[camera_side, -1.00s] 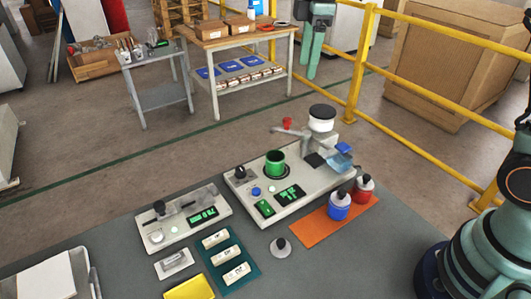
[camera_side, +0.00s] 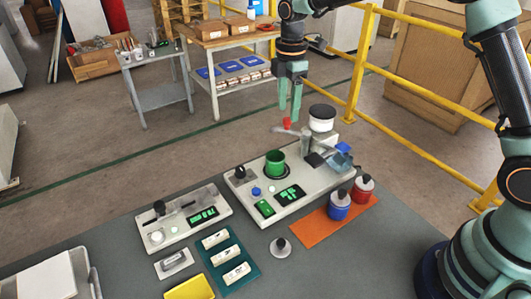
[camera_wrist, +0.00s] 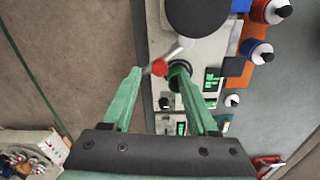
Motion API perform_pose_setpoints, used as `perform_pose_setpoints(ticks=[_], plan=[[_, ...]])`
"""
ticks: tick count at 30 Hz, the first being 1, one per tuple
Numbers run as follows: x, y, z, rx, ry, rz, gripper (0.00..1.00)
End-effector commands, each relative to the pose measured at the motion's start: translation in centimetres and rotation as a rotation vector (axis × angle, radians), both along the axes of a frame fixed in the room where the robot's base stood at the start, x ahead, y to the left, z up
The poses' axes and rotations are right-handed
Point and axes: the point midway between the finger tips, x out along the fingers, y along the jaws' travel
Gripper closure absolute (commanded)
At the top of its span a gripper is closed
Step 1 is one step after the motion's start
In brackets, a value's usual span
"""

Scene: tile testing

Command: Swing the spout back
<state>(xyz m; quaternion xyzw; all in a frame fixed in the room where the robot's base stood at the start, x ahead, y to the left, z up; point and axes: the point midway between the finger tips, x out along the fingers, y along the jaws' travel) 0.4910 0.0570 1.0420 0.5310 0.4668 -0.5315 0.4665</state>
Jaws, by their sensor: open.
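The spout (camera_side: 290,131) is a grey arm reaching left from the white dispenser with a black lid (camera_side: 322,119), with a red knob (camera_side: 287,122) upright at its free end. A green cup (camera_side: 276,162) stands on the base in front of it. My gripper (camera_side: 289,114) is open and points down above the knob. In the wrist view, the red knob (camera_wrist: 160,67) shows between my gripper's fingertips (camera_wrist: 157,73), and the spout (camera_wrist: 176,50) runs up right from it. I cannot tell whether either finger touches the knob. The right finger partly hides the green cup.
Blue (camera_side: 339,207) and red (camera_side: 362,189) bottles stand on an orange mat (camera_side: 320,231) right of the base. A small control unit (camera_side: 183,218) and a dark green tray (camera_side: 229,259) lie at the left. Yellow railing (camera_side: 440,81) runs behind the table.

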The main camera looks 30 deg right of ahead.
Motion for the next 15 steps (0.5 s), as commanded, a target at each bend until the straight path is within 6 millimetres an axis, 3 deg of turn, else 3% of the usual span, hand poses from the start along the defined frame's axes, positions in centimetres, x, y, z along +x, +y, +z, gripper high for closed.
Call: perform_pose_setpoints(ticks=[6,15], plan=[[0.0,0.0,-2.3,0.000,0.001,-0.001,0.41],[0.0,0.0,-2.8,0.000,-0.001,-0.001,0.41]])
